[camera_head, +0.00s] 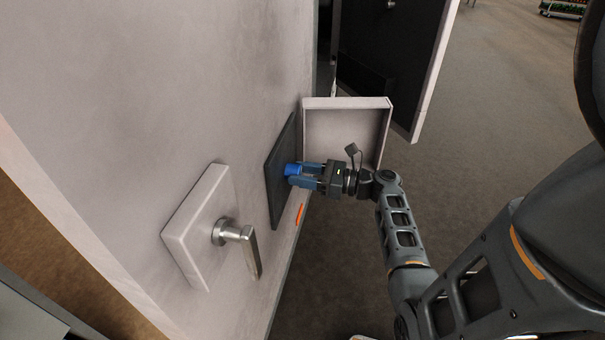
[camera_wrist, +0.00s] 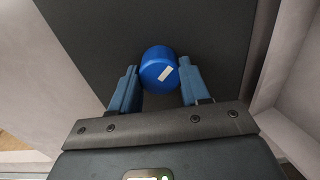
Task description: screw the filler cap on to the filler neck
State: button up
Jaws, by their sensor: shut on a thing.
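The blue filler cap (camera_head: 291,169) is at the dark panel (camera_head: 280,205) on the pale wall. In the wrist view the cap (camera_wrist: 157,66) shows its round end with a small white mark on it. My gripper (camera_head: 297,177) reaches in from the right and is shut on the cap, one blue finger on each side, as the wrist view also shows (camera_wrist: 158,80). The filler neck is hidden behind the cap. I cannot tell whether the cap touches the neck or how far it is on.
A pale open box-shaped door (camera_head: 346,103) stands out from the wall just behind my gripper. A square plate with a metal lever handle (camera_head: 240,240) is nearer on the wall. An orange mark (camera_head: 299,214) shows below the panel.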

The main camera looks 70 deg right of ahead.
aim_at(300, 174)
jog(key=shift+m, duration=0.8)
jog(key=o, duration=1.2)
jog(key=shift+s, duration=0.15)
jog(key=shift+s+d, duration=0.2)
jog(key=shift+s, duration=2.2)
jog(key=shift+a+f, duration=0.1)
